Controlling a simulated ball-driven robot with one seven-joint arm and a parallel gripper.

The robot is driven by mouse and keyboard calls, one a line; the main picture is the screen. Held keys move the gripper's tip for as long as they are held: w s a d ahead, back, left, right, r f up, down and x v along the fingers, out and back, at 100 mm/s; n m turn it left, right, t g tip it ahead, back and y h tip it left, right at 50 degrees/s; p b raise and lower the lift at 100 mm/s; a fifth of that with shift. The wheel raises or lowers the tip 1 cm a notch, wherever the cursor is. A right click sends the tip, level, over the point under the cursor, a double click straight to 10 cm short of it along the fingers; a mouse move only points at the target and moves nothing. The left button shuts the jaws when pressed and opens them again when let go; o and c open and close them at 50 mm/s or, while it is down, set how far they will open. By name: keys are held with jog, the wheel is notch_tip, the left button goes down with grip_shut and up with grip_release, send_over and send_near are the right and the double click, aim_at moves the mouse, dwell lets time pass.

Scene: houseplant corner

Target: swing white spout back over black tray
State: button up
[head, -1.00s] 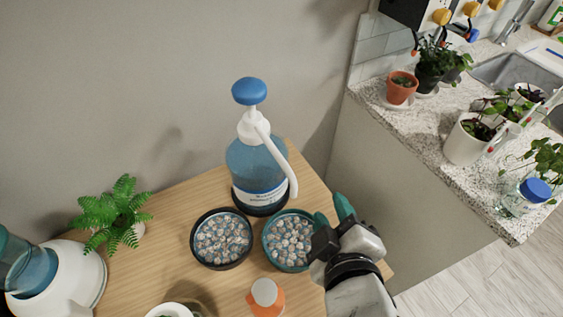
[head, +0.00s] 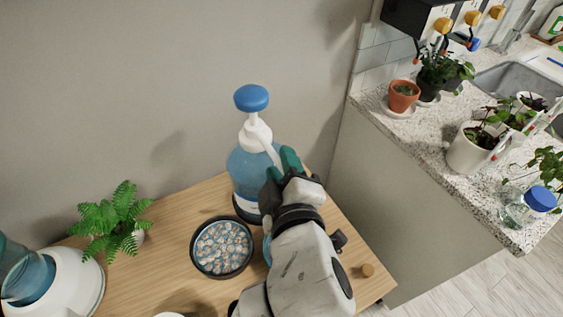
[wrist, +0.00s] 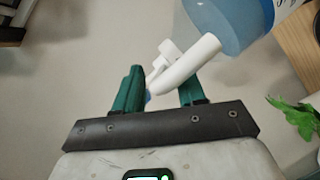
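The white spout (head: 269,148) runs down and right from the neck of a blue bottle (head: 245,170) with a blue pump knob (head: 251,98). Its lower end is hidden behind my gripper in the head view. My gripper (head: 281,167) is at the bottle's right side. In the wrist view the green fingers (wrist: 160,82) are apart, and the spout (wrist: 190,62) slants across the gap and over the right finger; I cannot tell whether they touch. The black tray (head: 193,246), filled with pale pebbles, sits in front of the bottle, left of my arm.
A teal tray (head: 266,250) is almost wholly hidden by my arm. A fern (head: 112,215) and a white-based machine (head: 75,280) stand at the left of the wooden table. A small cork-like piece (head: 367,270) lies near the right edge. A counter with potted plants is beyond.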

jog(key=shift+w+a+f, duration=0.1)
jog(key=shift+w, duration=0.3)
grip_shut()
dwell(0.4)
